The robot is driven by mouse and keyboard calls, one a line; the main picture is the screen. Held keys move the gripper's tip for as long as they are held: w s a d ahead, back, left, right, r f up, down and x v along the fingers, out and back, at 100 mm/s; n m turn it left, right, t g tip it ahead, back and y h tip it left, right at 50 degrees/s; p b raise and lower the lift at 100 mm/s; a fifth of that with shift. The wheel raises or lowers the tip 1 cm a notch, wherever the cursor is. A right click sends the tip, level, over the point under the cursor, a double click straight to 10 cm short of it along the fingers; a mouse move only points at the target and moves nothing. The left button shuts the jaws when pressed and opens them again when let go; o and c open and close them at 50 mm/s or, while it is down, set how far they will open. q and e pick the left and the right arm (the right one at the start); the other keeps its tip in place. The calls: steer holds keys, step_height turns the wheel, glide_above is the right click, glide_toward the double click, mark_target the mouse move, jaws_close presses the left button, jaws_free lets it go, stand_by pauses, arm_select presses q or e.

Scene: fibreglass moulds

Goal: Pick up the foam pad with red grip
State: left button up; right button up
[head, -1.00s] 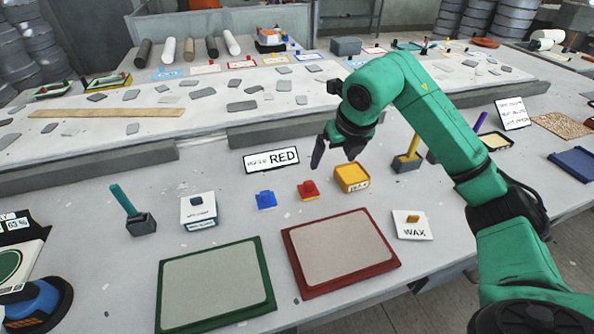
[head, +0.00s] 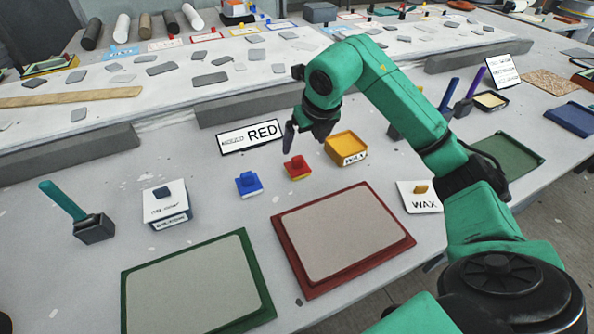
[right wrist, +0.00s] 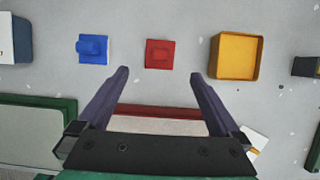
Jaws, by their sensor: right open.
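The foam pad with red grip (head: 297,167) is a small block with a red top and a yellowish side. It sits on the table between a blue-gripped pad (head: 249,184) and a yellow box (head: 346,148). It also shows in the right wrist view (right wrist: 159,54), just beyond and between the fingertips. My right gripper (head: 303,140) is open and empty, above the table close to the red pad. Its two fingers show spread apart in the right wrist view (right wrist: 160,76). My left gripper is out of view.
A red-framed mould (head: 345,235) and a green-framed mould (head: 197,285) lie in front. A wax card (head: 420,196) lies right. A teal-handled tool (head: 78,214) stands left. A raised shelf (head: 250,106) runs behind.

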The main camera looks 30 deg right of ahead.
mark_target(299, 160)
steer(key=p+x, duration=0.2)
steer(key=x, duration=1)
steer(key=shift+d+f+p, duration=0.1)
steer(key=shift+f+p, duration=0.2)
steer(key=shift+f, duration=0.1)
steer(key=shift+s+r, duration=0.1)
steer(key=c, duration=1.4)
